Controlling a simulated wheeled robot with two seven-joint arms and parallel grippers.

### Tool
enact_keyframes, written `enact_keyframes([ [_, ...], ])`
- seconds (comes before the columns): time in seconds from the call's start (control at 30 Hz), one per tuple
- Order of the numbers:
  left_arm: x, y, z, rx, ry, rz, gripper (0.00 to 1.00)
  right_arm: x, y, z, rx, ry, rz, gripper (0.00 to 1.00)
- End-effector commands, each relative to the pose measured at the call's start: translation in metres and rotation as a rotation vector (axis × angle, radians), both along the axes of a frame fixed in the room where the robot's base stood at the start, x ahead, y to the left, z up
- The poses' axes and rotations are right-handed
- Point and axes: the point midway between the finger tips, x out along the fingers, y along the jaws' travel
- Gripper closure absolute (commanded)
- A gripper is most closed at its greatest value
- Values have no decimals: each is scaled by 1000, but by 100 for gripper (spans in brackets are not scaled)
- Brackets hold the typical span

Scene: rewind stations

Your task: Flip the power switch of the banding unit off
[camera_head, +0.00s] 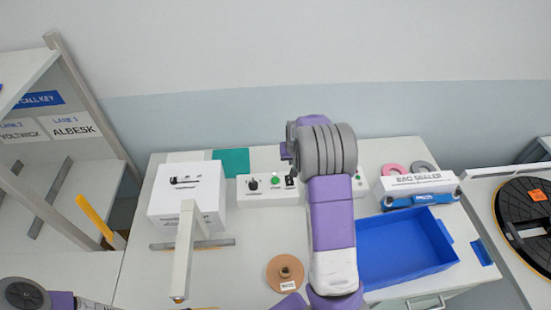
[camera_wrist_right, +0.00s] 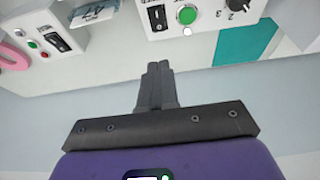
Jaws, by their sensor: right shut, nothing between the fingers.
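A white control panel (camera_head: 262,196) stands at the back of the bench, beside a white machine box (camera_head: 187,200). It seems to belong to the banding unit, but its label is too small to read. It carries a black knob (camera_head: 252,184), a green button (camera_head: 276,181) and a black rocker switch (camera_head: 290,182). In the right wrist view the rocker switch (camera_wrist_right: 157,16) is beyond the fingertips, beside the green button (camera_wrist_right: 187,15). My right gripper (camera_wrist_right: 158,66) is shut, empty and apart from the panel. In the head view my right arm mostly hides it.
A second control box (camera_wrist_right: 52,38) with red and green buttons and a black switch stands nearby. A bag sealer (camera_head: 418,184), a blue tray (camera_head: 405,245) and a brown roll (camera_head: 284,272) are on the bench.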

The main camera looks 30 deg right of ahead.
Motion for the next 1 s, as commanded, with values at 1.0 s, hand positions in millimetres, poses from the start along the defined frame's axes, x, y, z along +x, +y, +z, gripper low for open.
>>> enact_keyframes([
  [1.0,0,0,1,0,0,1,57,29,-17,-101,1,4,-1,100],
])
